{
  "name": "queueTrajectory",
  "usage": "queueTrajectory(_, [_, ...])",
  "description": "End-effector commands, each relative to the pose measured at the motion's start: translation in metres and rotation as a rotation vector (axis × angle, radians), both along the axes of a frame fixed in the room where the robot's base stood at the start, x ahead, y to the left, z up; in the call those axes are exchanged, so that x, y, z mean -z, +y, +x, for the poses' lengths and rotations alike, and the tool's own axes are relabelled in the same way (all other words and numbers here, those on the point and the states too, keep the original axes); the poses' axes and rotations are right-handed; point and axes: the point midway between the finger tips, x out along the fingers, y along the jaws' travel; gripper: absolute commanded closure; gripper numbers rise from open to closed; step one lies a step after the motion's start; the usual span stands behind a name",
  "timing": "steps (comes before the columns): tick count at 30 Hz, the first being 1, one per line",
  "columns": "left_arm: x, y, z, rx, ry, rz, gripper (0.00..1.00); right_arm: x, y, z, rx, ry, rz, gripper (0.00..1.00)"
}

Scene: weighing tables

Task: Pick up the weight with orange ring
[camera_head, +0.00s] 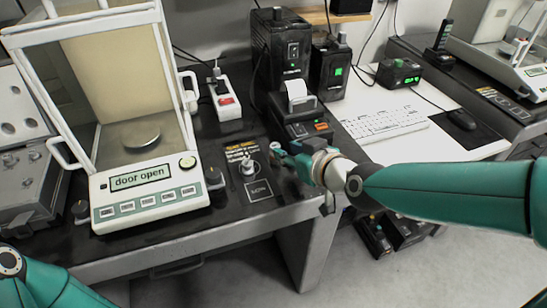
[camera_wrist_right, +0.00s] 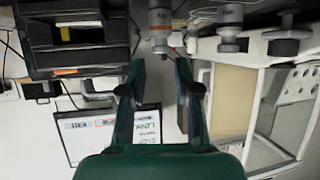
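A small metal weight (camera_head: 248,167) stands on the dark bench top to the right of the balance. In the right wrist view a metal weight (camera_wrist_right: 160,22) is ahead of the fingertips, roughly in line with the gap, with another metal piece (camera_wrist_right: 229,22) to its right. My left gripper is out of view; only left arm shows.
The balance (camera_head: 150,200) reads "door open", with an empty pan (camera_head: 142,137). A label printer (camera_head: 300,110) stands behind the gripper, and a power strip (camera_head: 227,100) lies at the back. A keyboard (camera_head: 385,124) is on the white desk right. The bench's front edge is close below.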

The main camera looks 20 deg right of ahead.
Motion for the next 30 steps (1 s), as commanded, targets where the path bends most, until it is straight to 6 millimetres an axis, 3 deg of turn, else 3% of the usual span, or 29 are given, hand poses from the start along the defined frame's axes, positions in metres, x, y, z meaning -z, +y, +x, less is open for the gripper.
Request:
queueTrajectory(8, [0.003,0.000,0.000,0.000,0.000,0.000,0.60,0.009,0.004,0.017,0.000,0.000,0.001,0.68])
queueTrajectory(18, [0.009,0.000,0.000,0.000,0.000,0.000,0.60,0.028,0.014,0.053,0.002,0.000,0.001,0.68])
queueTrajectory(26, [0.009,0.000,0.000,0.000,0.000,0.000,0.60,0.028,0.014,0.056,0.002,0.000,0.001,0.68])
queueTrajectory(30, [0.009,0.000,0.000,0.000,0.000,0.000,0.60,0.028,0.014,0.056,0.002,0.000,0.001,0.88])
